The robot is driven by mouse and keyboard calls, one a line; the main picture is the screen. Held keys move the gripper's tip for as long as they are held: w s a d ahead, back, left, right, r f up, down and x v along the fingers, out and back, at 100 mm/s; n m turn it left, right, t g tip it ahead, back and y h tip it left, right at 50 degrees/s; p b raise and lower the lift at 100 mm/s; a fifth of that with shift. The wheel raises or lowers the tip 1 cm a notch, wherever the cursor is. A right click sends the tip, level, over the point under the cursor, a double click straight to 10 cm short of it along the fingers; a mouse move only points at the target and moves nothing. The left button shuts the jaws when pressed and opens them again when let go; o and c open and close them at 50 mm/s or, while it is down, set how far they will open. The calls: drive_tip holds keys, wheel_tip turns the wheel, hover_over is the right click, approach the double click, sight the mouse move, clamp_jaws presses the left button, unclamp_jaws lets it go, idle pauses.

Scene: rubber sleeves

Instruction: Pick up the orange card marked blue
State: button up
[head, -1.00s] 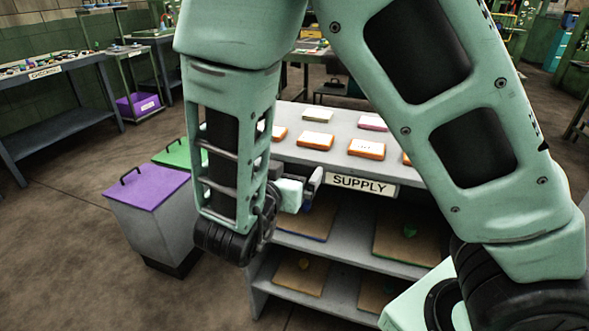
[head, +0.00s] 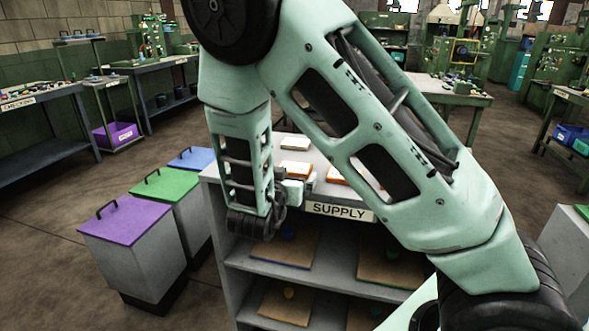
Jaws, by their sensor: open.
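Orange cards with pale tops lie on the grey supply shelf's top. One orange card (head: 296,170) shows just behind my gripper, and another orange card (head: 338,176) is partly covered by my arm. I cannot read any marking, so I cannot tell which is marked blue. My gripper (head: 306,184) is open, at the front edge of the shelf top by the SUPPLY sign, and nothing shows in it. My arm hides much of the shelf top.
The supply shelf (head: 228,212) has lower boards with brown panels (head: 290,302). Bins with purple (head: 138,222), green (head: 163,186) and blue (head: 191,159) lids stand on the left. Workbenches stand behind.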

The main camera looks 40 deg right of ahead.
sight(293, 170)
drive_tip(key=x, duration=0.3)
drive_tip(key=shift+w+d, duration=0.1)
drive_tip(key=shift+d, duration=0.1)
drive_tip(key=shift+r, duration=0.1)
drive_tip(key=c, duration=1)
